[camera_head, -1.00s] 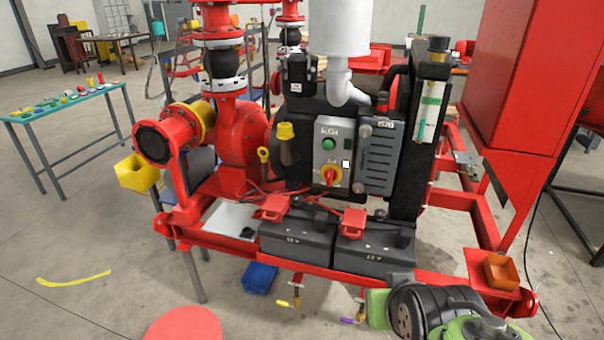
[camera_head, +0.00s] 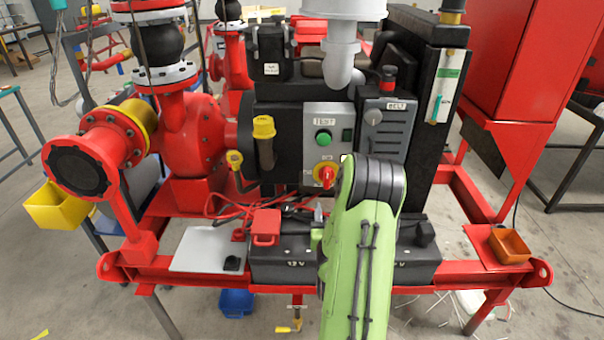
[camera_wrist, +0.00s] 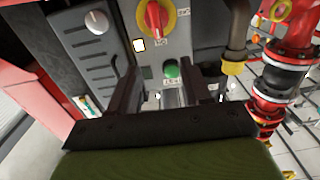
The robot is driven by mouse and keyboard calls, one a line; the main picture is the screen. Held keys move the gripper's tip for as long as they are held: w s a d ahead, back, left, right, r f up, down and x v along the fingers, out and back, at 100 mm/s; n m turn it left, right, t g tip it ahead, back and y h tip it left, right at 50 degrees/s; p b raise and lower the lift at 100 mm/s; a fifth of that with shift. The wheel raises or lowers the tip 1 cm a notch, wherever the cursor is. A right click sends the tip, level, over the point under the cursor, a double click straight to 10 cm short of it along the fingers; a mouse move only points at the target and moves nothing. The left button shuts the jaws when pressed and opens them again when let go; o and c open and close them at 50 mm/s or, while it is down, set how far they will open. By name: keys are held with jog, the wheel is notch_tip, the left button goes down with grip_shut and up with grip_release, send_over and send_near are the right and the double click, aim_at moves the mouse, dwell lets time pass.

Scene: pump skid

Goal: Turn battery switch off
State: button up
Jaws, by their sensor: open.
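The battery switch, a red rotary knob on a yellow round plate (camera_head: 325,175), sits on the grey control panel (camera_head: 324,117) below a green button (camera_head: 323,137). In the wrist view the panel looks upside down, with the red knob (camera_wrist: 155,18) at the top and the green button (camera_wrist: 171,70) below it. My gripper (camera_wrist: 165,82) is open and empty, its two dark fingers spread apart in front of the panel near the green button. The knob is beyond the fingertips, apart from them. In the head view my green arm hides the gripper.
A grey ribbed box (camera_head: 387,128) with a small knob adjoins the panel. Below stand black batteries (camera_head: 280,262) with a red terminal cover (camera_head: 265,227) and red cables. A yellow-capped pipe (camera_head: 264,128) is left of the panel. An orange bin (camera_head: 509,246) sits at right.

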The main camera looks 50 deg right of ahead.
aim_at(328, 174)
jog(key=p+x, duration=0.8)
jog(key=x, duration=0.7)
jog(key=shift+s+d+r, duration=0.1)
jog(key=shift+r, duration=0.05)
grip_shut()
